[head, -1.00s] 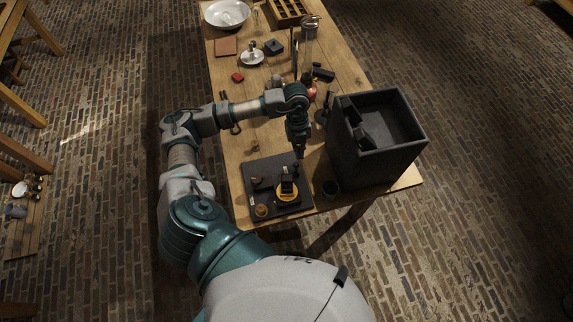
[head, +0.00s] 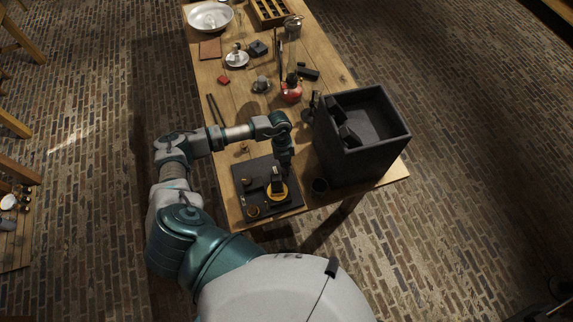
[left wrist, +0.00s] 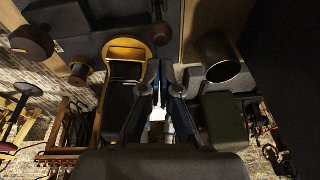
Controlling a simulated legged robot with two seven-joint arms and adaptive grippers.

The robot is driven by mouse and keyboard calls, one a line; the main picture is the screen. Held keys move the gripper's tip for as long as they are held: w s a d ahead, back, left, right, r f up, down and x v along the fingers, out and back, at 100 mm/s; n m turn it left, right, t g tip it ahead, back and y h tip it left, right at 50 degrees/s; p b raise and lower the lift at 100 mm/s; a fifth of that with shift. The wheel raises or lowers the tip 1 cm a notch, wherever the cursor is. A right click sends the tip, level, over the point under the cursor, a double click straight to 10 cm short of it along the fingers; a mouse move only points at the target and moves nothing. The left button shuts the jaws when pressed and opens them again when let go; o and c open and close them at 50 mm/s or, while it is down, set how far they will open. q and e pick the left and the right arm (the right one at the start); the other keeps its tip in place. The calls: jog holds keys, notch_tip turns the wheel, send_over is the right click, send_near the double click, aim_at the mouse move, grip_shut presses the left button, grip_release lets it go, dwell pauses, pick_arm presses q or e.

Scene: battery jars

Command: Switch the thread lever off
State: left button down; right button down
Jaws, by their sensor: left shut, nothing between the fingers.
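A dark board (head: 240,200) lies at the near end of the table. On it a yellow ring-shaped part (head: 277,195) carries a black upright block (head: 277,180); I cannot tell for sure which part is the thread lever. In the left wrist view the yellow part (left wrist: 125,45) shows left of the fingers, with a black block (left wrist: 117,100) below it. My left gripper (head: 285,168) is shut and empty, close beside the black block at its far right; contact cannot be told. In the left wrist view its fingers (left wrist: 158,75) converge. My right gripper is out of view.
A tall dark open box (head: 355,150) stands right of the board. A small dark cup (head: 320,186) stands between them. A red round item (head: 291,93), a white bowl (head: 210,16) and other small things lie farther back. A round knob (head: 252,211) sits on the board's near corner.

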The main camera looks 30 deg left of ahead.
pick_arm(q)
jog(key=shift+w+a+f, duration=0.25)
jog(key=shift+w+a, duration=0.1)
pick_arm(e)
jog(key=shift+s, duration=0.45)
pick_arm(q)
jog(key=shift+w+a, duration=0.1)
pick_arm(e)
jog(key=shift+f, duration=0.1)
